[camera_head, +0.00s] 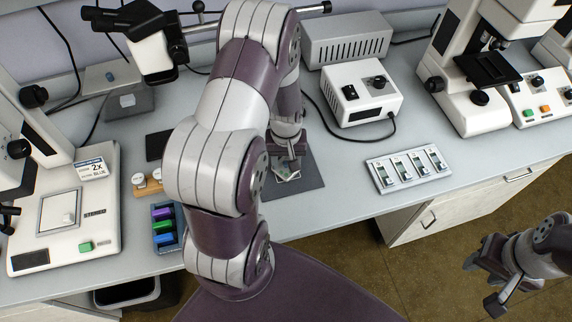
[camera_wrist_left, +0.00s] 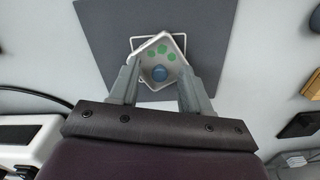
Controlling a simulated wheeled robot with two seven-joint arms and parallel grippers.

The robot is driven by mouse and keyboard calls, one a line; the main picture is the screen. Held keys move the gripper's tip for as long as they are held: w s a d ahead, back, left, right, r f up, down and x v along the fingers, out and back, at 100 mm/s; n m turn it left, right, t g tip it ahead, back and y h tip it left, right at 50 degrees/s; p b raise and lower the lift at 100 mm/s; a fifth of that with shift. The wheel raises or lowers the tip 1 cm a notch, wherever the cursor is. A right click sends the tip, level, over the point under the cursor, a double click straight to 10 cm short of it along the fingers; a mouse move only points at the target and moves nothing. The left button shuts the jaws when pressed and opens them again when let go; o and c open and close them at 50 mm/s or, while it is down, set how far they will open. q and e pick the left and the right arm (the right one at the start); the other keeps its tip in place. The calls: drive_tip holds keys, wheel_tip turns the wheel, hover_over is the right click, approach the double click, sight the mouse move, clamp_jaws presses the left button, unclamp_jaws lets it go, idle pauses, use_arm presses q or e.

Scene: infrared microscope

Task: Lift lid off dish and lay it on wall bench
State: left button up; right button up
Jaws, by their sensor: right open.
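A small square dish with a thin pale rim (camera_wrist_left: 176,38) sits on a dark grey mat (camera_wrist_left: 105,25) on the wall bench. In the head view the left gripper (camera_head: 287,160) partly hides the dish (camera_head: 287,174). My right gripper (camera_head: 490,275) is open and empty, away from the bench over the floor.
The wall bench (camera_head: 335,195) has clear surface beside the mat. A switch panel (camera_head: 407,169) and white control box (camera_head: 352,92) stand to the right. A stereo base (camera_head: 65,215), a tray of coloured blocks (camera_head: 165,228) and a microscope (camera_head: 470,70) also occupy the bench.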

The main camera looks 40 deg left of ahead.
use_arm(q)
clamp_jaws()
